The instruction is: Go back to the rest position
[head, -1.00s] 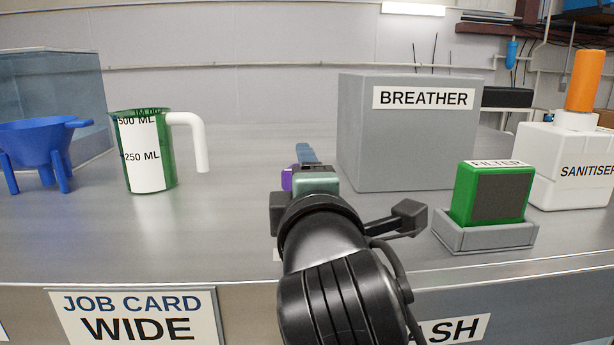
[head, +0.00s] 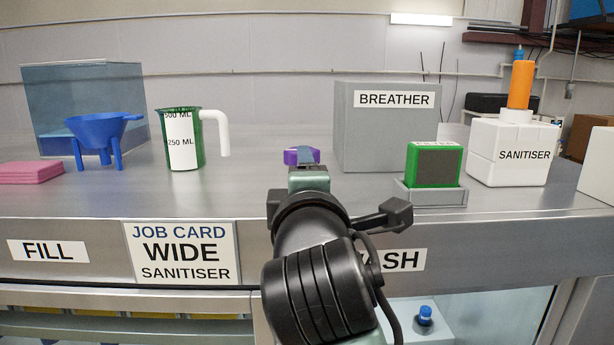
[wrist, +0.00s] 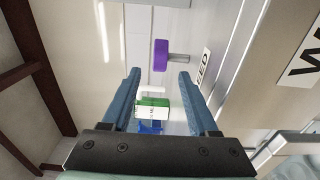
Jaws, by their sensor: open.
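My gripper (head: 305,158) shows from behind at the end of my black arm, in the middle of the head view. In the wrist view my gripper (wrist: 160,74) has its two blue fingers spread wide, with nothing held between them. A purple block-shaped thing (head: 291,157) shows just past the gripper in the head view, partly hidden. In the wrist view the purple thing (wrist: 161,55) has a grey stem and lies beyond the fingertips, apart from them. The task names no other object.
A green measuring jug (head: 183,140), a blue funnel (head: 100,135) and pink cloths (head: 30,173) are on the steel bench to the left. The BREATHER box (head: 385,140), green FILTER (head: 434,165) in its tray and SANITISER container (head: 508,158) are to the right.

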